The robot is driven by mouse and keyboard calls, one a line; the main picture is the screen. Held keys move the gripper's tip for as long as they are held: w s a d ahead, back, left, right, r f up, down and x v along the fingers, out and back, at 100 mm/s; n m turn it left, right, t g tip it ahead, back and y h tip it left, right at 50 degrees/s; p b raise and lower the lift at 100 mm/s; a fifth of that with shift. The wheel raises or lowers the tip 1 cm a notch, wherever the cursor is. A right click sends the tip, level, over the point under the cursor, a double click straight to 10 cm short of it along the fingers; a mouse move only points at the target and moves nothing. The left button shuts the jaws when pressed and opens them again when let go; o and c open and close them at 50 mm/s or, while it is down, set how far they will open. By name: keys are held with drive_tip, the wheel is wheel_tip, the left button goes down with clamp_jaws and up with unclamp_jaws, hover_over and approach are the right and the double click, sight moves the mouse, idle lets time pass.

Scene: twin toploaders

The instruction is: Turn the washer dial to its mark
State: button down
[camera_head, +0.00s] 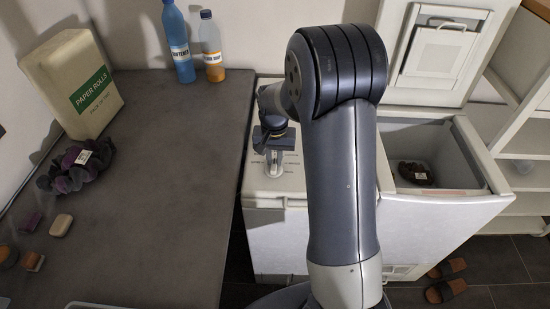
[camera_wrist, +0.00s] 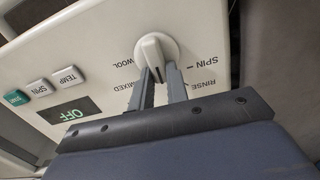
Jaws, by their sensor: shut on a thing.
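The washer dial (camera_wrist: 155,52) is a white knob with a raised grip bar, on the white control panel (camera_wrist: 105,40) in the wrist view. Labels around it read WOOL, MIXED, RINSE and SPIN, upside down in this view; a short line stands beside SPIN. My gripper (camera_wrist: 161,75) is shut on the dial's grip bar, with one grey finger on each side. In the head view my gripper (camera_head: 273,165) is over the top of the left washer (camera_head: 285,185), and my arm hides part of that machine. The dial itself is hard to make out there.
Beside the dial are TEMP (camera_wrist: 68,76), SPIN (camera_wrist: 38,87) and green START (camera_wrist: 16,97) buttons and a display (camera_wrist: 70,113) reading OFF. A second toploader (camera_head: 430,200) stands open at right. A dark counter (camera_head: 150,190) fills the left, with bottles and paper rolls (camera_head: 75,85).

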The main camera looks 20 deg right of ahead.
sight(274, 161)
idle(0.3)
drive_tip(key=c, duration=1.4)
unclamp_jaws()
wheel_tip(274, 161, up, 11)
drive_tip(key=shift+f+b, duration=0.1)
drive_tip(key=shift+b, duration=0.3)
drive_tip(key=shift+f, duration=0.1)
wheel_tip(274, 161, down, 10)
drive_tip(key=shift+f+p, duration=0.1)
drive_tip(key=shift+p, duration=0.3)
drive_tip(key=shift+f, duration=0.25)
